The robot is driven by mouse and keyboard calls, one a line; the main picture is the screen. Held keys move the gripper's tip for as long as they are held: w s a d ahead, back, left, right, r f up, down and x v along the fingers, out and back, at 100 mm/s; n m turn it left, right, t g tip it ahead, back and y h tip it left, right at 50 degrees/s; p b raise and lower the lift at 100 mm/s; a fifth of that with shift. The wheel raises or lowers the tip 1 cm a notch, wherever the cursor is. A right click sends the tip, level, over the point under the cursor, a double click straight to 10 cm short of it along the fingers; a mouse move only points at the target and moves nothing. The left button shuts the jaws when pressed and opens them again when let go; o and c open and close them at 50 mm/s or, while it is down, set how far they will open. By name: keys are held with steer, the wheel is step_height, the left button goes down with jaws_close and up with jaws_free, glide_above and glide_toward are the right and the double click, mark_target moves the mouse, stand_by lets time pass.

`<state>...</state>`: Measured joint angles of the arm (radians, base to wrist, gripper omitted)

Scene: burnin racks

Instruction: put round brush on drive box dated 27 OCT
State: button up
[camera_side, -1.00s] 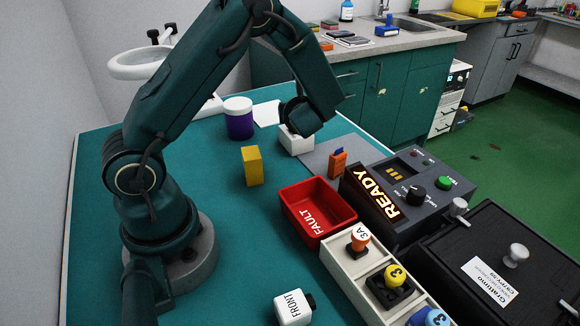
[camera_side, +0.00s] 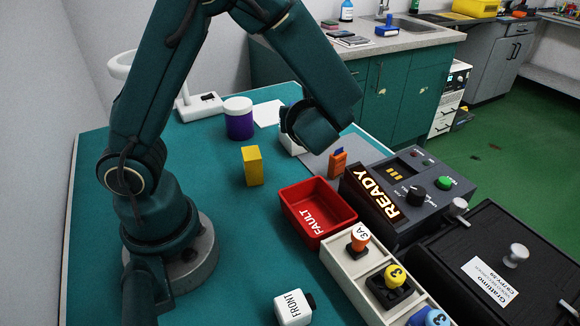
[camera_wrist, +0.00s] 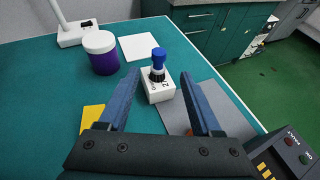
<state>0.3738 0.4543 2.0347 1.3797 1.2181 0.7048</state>
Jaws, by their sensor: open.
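My gripper (camera_wrist: 160,74) is open in the wrist view, its two dark blue fingers apart. Between and beyond the fingertips stands a white block (camera_wrist: 158,91) with dark lettering, carrying an upright blue-topped piece (camera_wrist: 158,58) with a dark collar. I cannot tell whether this piece is the round brush. In the side view my wrist hides most of the white block (camera_side: 290,146), and my fingers are hidden. No 27 OCT date is readable, so I cannot identify the drive box. A yellow block (camera_side: 252,166) stands upright left of the gripper; it also shows in the wrist view (camera_wrist: 92,117).
A purple jar with white lid (camera_side: 239,120) stands behind. A red FAULT bin (camera_side: 345,223), READY console (camera_side: 430,180), knob rack (camera_side: 335,262) and black case (camera_side: 450,258) fill the right. A white FRONT block (camera_side: 293,308) is in front. An orange piece (camera_side: 338,164) stands on grey mat.

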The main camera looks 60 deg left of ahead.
steer(key=s+d+n+g+h, duration=0.3)
steer(key=s+n+g+h, duration=0.15)
steer(key=s+n, duration=0.7)
steer(key=s+d+r+n+t+h, duration=0.2)
steer(key=d+r+n+t+h, duration=0.1)
steer(key=d+n+h, duration=0.4)
steer(key=d+n+t, duration=0.1)
steer(key=d+n, duration=0.2)
steer(key=n, duration=0.1)
steer(key=shift+r+n, duration=0.2)
steer(key=shift+n, duration=0.15)
